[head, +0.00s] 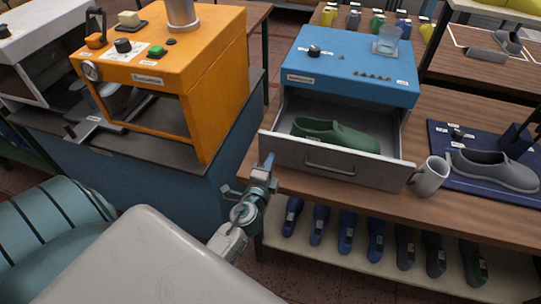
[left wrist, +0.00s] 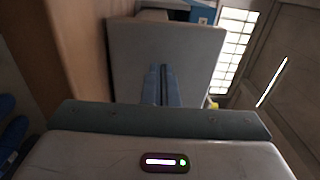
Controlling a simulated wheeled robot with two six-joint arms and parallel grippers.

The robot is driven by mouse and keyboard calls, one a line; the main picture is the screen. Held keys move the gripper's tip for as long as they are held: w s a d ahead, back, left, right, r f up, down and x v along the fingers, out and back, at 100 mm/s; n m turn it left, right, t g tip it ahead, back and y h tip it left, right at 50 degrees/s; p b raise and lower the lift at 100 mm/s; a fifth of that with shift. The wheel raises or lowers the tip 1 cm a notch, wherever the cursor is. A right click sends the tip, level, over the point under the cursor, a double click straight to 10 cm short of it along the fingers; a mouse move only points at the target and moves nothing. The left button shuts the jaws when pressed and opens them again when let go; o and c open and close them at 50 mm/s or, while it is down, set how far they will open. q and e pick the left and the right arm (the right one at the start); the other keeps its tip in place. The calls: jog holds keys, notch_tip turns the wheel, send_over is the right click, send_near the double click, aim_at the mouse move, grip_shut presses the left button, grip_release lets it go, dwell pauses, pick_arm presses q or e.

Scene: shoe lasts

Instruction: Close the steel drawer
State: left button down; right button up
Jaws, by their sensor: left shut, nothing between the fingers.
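The steel drawer (head: 300,152) hangs open under the blue machine (head: 352,68). A dark green shoe or last (head: 337,133) lies in it, and the front has a bar handle (head: 330,168). My left gripper (head: 267,162) is at the drawer's front left corner in the head view, its fingers shut and empty. In the left wrist view the closed fingers (left wrist: 161,83) point at a flat grey panel (left wrist: 165,50), which looks like the drawer front. I cannot tell whether they touch it. My right gripper is not in view.
A grey mug (head: 429,177) stands on the wooden bench just right of the drawer. A grey last (head: 495,170) lies on a dark blue mat farther right. An orange machine (head: 190,60) stands to the left. Several lasts (head: 346,232) line the shelf below.

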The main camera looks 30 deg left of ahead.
pick_arm(q)
jog(key=shift+w+a, duration=0.1)
jog(key=shift+w, duration=0.25)
